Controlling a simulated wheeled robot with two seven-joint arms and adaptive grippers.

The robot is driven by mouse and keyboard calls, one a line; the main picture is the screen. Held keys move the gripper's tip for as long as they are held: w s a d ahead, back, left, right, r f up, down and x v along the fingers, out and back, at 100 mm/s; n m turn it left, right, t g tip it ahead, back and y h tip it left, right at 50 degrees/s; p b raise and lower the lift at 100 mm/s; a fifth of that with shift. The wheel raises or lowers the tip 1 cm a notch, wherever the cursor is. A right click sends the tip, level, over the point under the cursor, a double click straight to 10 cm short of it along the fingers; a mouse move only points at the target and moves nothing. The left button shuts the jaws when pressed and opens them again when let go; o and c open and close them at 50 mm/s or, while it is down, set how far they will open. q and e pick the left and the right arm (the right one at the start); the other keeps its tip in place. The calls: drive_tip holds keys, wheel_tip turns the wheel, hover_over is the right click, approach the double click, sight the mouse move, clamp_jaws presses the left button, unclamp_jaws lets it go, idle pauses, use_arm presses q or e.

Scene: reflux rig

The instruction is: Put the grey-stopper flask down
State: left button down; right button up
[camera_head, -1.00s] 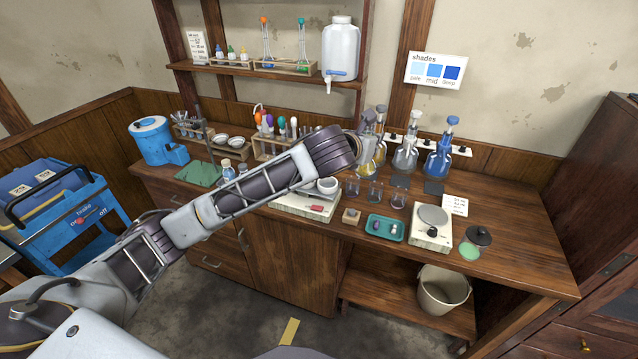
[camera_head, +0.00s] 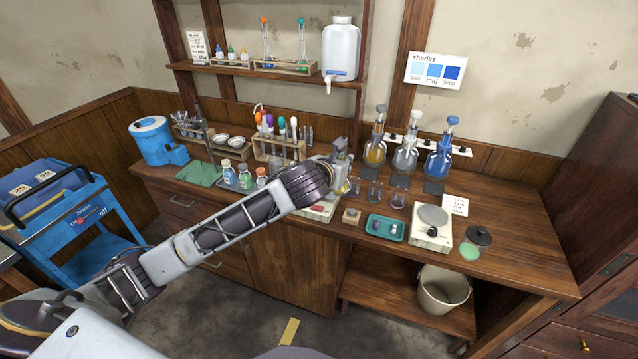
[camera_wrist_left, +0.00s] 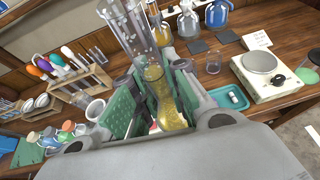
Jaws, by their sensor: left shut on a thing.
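My left gripper (camera_head: 340,174) is shut on a clear glass flask with yellow contents, the grey-stopper flask (camera_wrist_left: 166,102). In the head view its grey top (camera_head: 341,146) stands above the jaws, roughly upright. The wrist view shows its clear neck between the green finger pads, with the top cut off by the frame. It is over the middle of the bench; whether its base touches anything is hidden by the gripper. At the back stand a yellow flask (camera_head: 375,152), a clear flask (camera_head: 404,158) and a blue flask (camera_head: 438,163). My right gripper is not in view.
Small beakers (camera_head: 399,200) stand close to the right of the gripper. A tube rack (camera_head: 268,150) and small bottles (camera_head: 245,180) are left.

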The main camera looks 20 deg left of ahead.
use_arm(q)
drive_tip(key=s+a+f, duration=0.1)
drive_tip(key=s+f, duration=0.3)
drive_tip(key=f, duration=0.3)
drive_tip(key=s+a+f, duration=0.2)
drive_tip(key=s+f, duration=0.2)
drive_tip(key=f, duration=0.4)
drive_tip(key=s+a+f+y, duration=0.1)
drive_tip(key=s+f, duration=0.3)
drive_tip(key=f, duration=0.4)
drive_tip(key=shift+s+a+n, duration=0.2)
drive_tip(key=shift+a+n, duration=0.2)
drive_tip(key=shift+a, duration=0.2)
